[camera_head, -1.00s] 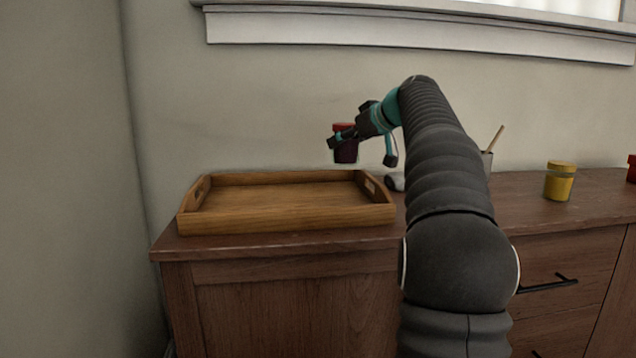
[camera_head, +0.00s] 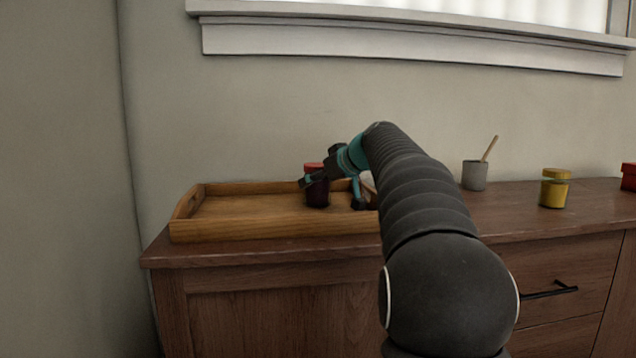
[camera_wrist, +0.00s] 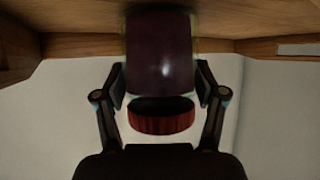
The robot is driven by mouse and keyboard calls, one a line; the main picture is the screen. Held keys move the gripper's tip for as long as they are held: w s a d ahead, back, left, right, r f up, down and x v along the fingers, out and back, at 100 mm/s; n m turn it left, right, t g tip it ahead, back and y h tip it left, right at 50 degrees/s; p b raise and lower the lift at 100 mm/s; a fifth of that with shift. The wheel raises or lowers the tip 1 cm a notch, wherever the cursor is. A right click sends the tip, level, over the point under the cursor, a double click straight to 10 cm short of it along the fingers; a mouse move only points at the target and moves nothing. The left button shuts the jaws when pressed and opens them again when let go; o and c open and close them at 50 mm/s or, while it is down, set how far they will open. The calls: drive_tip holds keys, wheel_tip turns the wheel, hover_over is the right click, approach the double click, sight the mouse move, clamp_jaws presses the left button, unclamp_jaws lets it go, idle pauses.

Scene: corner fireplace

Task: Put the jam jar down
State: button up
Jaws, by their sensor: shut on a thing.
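The jam jar (camera_head: 317,190) is dark purple with a red lid. My gripper (camera_head: 312,184) is shut on it, and the jar stands roughly upright. The jar is over the right part of the wooden tray (camera_head: 215,232), low down at the height of the tray walls. I cannot tell whether its base touches the tray floor. In the wrist view the jar (camera_wrist: 158,60) sits between the two fingers, its red lid toward my palm. My arm hides the tray's right end.
The tray rests on the left end of a brown wooden cabinet (camera_head: 480,212). To the right stand a grey cup (camera_head: 474,176) with a wooden stick, a yellow jar (camera_head: 554,190) and a red-topped thing (camera_head: 628,177) at the edge. The wall and window sill are behind.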

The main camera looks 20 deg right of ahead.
drive_tip(key=o, duration=1.5)
drive_tip(key=shift+f, duration=0.1)
drive_tip(key=shift+r, duration=0.25)
drive_tip(key=v, duration=1.2)
drive_tip(key=shift+f, duration=0.15)
drive_tip(key=shift+a, duration=0.1)
